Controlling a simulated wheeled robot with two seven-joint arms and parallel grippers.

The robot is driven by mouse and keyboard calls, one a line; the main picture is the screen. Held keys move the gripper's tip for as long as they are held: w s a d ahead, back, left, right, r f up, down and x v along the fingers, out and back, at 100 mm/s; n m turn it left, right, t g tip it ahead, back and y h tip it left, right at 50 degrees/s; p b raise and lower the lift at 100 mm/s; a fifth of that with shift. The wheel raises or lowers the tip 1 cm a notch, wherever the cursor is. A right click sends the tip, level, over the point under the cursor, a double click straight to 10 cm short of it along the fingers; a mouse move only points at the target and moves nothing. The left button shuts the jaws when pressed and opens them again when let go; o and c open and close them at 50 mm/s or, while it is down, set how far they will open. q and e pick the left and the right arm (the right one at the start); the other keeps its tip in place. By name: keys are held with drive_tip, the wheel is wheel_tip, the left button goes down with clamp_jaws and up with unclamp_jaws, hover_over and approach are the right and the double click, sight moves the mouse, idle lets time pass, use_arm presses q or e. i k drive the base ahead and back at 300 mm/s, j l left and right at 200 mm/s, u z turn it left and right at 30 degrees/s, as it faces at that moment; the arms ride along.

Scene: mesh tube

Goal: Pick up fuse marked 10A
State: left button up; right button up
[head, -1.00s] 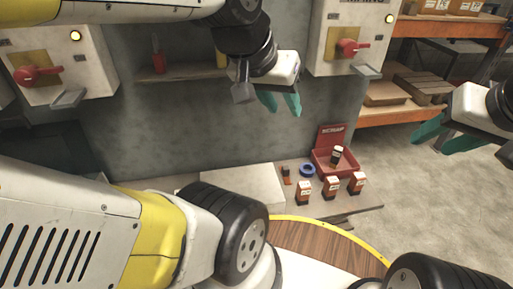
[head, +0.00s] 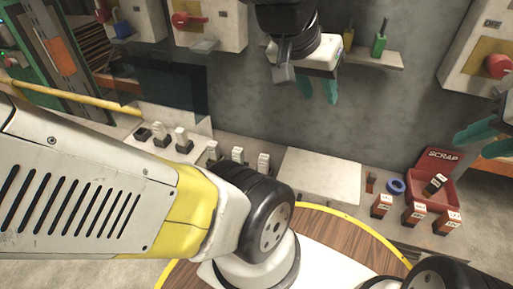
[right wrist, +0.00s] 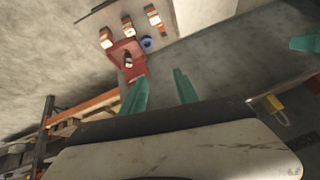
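Several fuses stand on the bench in the head view. White-topped dark fuses stand at the left, such as one (head: 237,155) in a row of three and one (head: 182,139) further left. Red-and-white fuses (head: 415,213) stand at the right. A dark fuse with a pale band (head: 435,184) leans in the red scrap bin (head: 452,163). The ratings are too small to read, so I cannot tell which is 10A. My left gripper (head: 318,90) is open and empty, high above the bench. My right gripper (right wrist: 160,90) is open and empty, away from the fuses.
A bare pale panel (head: 320,175) lies mid-bench. A blue tape ring (head: 396,187) and a small orange-brown item (head: 371,182) lie right of it. Wall boxes with red handles (head: 187,19) and a shelf (head: 375,57) with green and yellow items stand behind.

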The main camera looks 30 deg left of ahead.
sight(264, 159)
drive_tip(key=u, duration=1.2)
drive_tip(key=k+j, duration=0.15)
drive_tip(key=j, duration=0.2)
drive_tip(key=k+j+z, duration=0.15)
drive_tip(key=j, duration=0.25)
drive_tip(key=k+j, duration=0.2)
drive_tip(key=k+j+z, duration=0.15)
drive_tip(key=j, duration=0.3)
